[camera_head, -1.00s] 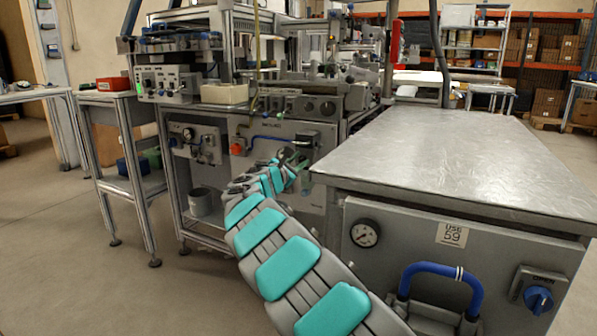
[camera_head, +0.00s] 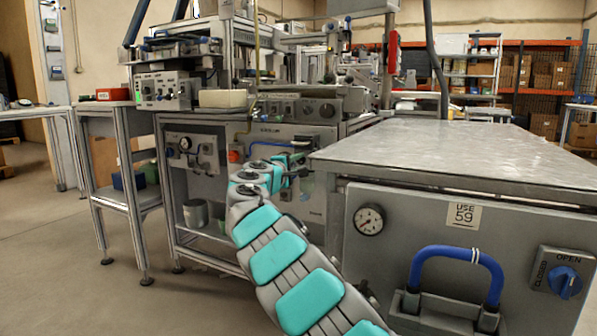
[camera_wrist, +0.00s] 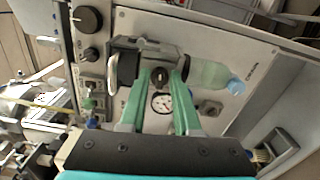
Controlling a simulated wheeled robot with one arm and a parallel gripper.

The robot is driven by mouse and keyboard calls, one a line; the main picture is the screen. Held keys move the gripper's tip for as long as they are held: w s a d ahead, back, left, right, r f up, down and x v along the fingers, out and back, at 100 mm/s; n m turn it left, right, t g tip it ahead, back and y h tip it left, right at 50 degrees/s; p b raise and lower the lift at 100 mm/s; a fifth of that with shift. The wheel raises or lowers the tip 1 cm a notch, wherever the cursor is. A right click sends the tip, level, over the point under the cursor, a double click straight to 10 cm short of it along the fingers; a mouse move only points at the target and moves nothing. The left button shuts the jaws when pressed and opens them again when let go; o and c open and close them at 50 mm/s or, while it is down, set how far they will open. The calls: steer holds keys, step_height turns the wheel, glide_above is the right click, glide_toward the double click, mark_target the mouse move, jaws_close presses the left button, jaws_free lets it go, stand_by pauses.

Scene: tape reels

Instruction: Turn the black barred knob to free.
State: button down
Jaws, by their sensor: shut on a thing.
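In the wrist view the small black barred knob (camera_wrist: 160,77) sits on a light grey panel, between the tips of my gripper's two green fingers. My gripper (camera_wrist: 160,80) is shut on it, one finger on each side. I cannot read any marks around the knob, so its setting does not show. In the head view my gripper (camera_head: 299,170) reaches the front panel (camera_head: 312,205) of the machine behind the metal-topped cabinet. The knob cannot be made out there, behind my arm and gripper.
Near the knob are a white gauge (camera_wrist: 161,102), a dark handle (camera_wrist: 124,65) and a pale green bottle (camera_wrist: 207,74) with a blue cap. The metal-topped cabinet (camera_head: 470,155) stands close right of my arm, with a blue handle (camera_head: 455,252) and blue knob (camera_head: 565,283). Open floor lies left.

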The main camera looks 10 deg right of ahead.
steer(key=shift+d+f+m+b, duration=0.1)
steer(key=shift+f+m+b, duration=0.15)
steer(key=shift+m, duration=0.25)
steer(key=c, duration=0.6)
jaws_free()
steer(key=shift+r, duration=0.15)
steer(key=shift+s, duration=0.1)
steer(key=shift+v, duration=3.85)
